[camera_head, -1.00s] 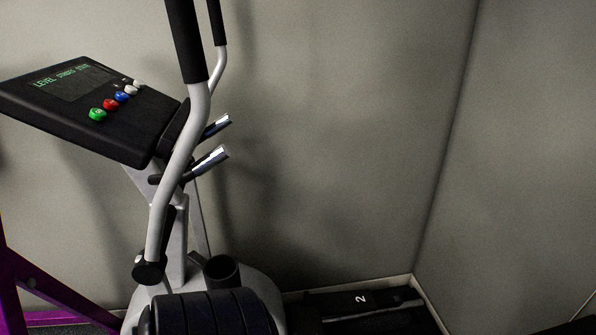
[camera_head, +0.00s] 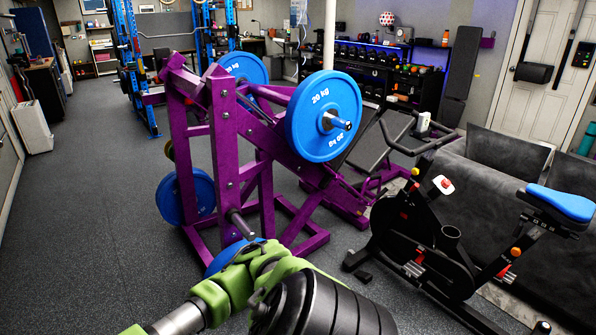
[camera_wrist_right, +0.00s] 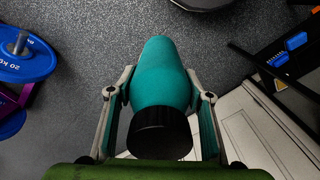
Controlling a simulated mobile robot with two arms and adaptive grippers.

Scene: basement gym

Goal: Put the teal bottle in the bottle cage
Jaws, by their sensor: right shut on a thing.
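The teal bottle (camera_wrist_right: 161,80), with a black cap towards the camera, is in the right wrist view. My right gripper (camera_wrist_right: 160,92) is shut on it, one finger on each side. The bottle is held above the dark speckled floor. In the head view, a black open-topped holder (camera_head: 451,238) on the exercise bike's frame looks like the bottle cage, and it appears empty. The bottle and right gripper do not show in the head view. A green jointed arm of mine crosses the bottom of that view, but I see no left gripper fingers.
The exercise bike (camera_head: 425,235) with a blue saddle (camera_head: 560,203) stands at the right. A purple weight machine (camera_head: 228,150) with blue plates (camera_head: 325,115) stands left of it. A dark sofa (camera_head: 500,160) is behind the bike. Open floor (camera_head: 95,200) lies at the left.

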